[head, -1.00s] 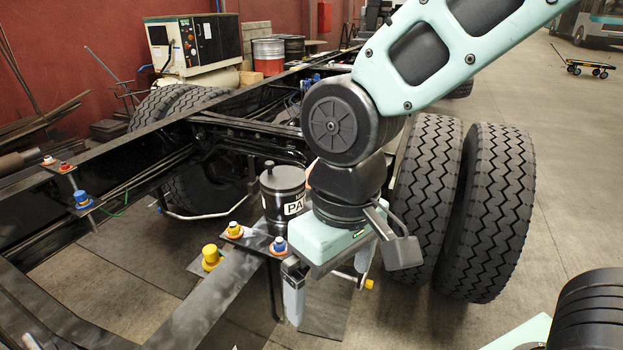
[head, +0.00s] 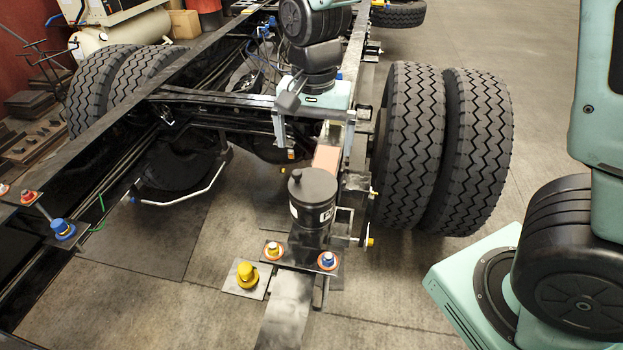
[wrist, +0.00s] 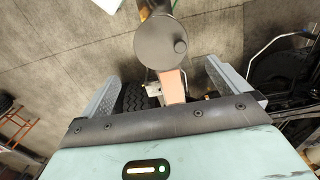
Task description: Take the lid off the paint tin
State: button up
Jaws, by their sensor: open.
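The black paint tin (head: 312,232) stands upright on the dark chassis rail, its white label partly in view. Its round dark lid (head: 318,187) is on top, with a small knob (head: 295,175) off to one side. The lid (wrist: 160,45) and its knob (wrist: 180,46) also show from above in the wrist view. My gripper (head: 313,145) is open and empty, its two fingers pointing down beyond the tin in the head view. In the wrist view, my gripper (wrist: 164,76) has its fingers apart, and the lid lies ahead of them, between their lines.
A pinkish block (head: 327,158) sits just behind the tin. Large double tyres (head: 440,150) stand close on the right. Open floor lies further right.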

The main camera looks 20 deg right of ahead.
aim_at(313, 184)
notch_tip(313, 184, down, 10)
jog(key=shift+a+r+p, duration=0.1)
jog(key=shift+r+p, duration=0.05)
jog(key=shift+p, duration=1.1)
jog(key=c, duration=0.6)
